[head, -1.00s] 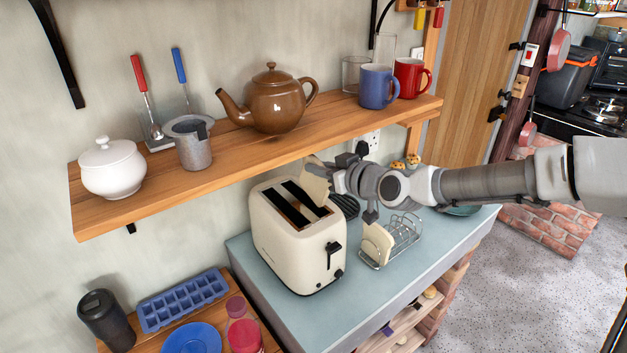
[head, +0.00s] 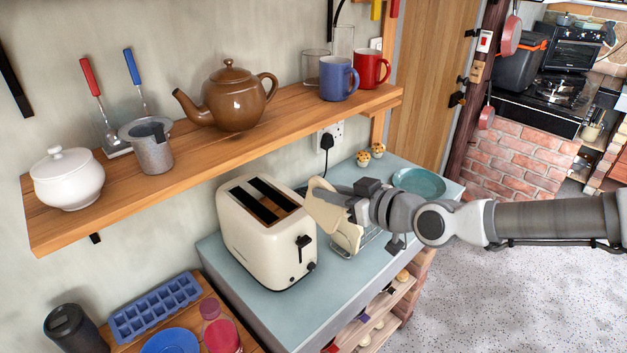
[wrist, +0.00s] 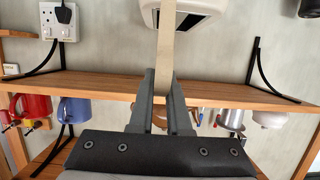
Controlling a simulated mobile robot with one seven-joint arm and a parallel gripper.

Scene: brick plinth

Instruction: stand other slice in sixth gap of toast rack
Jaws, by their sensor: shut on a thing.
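My gripper (head: 338,198) is shut on a pale slice of bread (head: 322,208), which it holds tilted in the air just right of the cream toaster (head: 268,245). In the wrist view the held slice (wrist: 166,45) shows edge-on between the fingers (wrist: 161,100). The wire toast rack (head: 371,236) stands on the counter, partly hidden behind my gripper and arm. Another slice (head: 345,236) stands in the rack at its near left end. The held slice is above and left of the rack; the rack's gaps cannot be told apart here.
The toaster stands close on the left of the held slice. A wooden shelf (head: 220,140) with a brown teapot (head: 228,98) and mugs runs above the counter. A teal plate (head: 419,182) and two muffins (head: 370,154) are behind the rack. The counter front (head: 290,310) is clear.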

